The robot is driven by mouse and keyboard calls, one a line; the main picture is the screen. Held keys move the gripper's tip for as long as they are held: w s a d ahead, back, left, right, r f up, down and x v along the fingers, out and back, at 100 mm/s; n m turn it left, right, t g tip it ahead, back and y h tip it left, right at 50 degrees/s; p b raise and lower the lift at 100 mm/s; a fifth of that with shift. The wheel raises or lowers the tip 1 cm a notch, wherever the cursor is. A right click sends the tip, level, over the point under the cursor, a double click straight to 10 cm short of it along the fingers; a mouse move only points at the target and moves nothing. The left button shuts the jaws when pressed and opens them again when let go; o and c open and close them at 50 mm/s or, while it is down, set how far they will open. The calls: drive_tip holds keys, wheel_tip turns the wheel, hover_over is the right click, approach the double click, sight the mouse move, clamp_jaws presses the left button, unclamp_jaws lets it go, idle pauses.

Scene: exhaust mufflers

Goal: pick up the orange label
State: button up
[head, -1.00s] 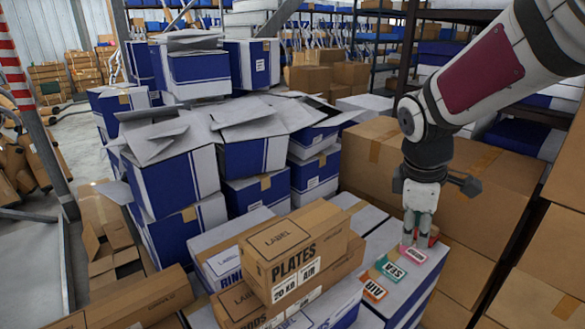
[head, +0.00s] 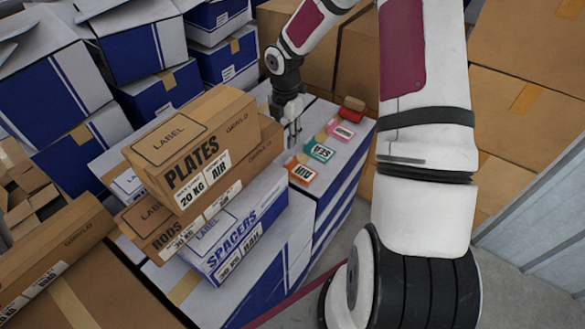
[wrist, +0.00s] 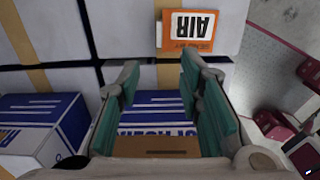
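The orange label (head: 303,172), printed AIR, lies flat on the white and blue box top (head: 270,235) in the head view, at the near end of a row of labels. In the wrist view the orange label (wrist: 172,30) is at the top, just right of centre, beyond the fingertips. My gripper (head: 292,128) is above the box, left of the label row and behind the PLATES carton. In the wrist view my gripper (wrist: 160,95) has its teal-padded fingers apart with nothing held. The label is not between the fingers.
A teal label (head: 320,152), a pink label (head: 341,131) and a red object (head: 352,107) lie farther along the row. The PLATES carton (head: 195,150) and the SPACERS box (head: 240,230) are stacked close on the left. Large brown cartons (head: 520,120) stand at right.

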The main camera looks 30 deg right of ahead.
approach(300, 170)
drive_tip(key=w+a+f, duration=0.1)
drive_tip(key=f, duration=0.1)
drive_tip(key=w+a+f, duration=0.1)
drive_tip(key=f, duration=0.1)
drive_tip(key=w+a+f, duration=0.1)
drive_tip(key=f, duration=0.1)
drive_tip(key=shift+f, duration=0.1)
drive_tip(key=shift+c, duration=0.5)
drive_tip(key=c, duration=0.7)
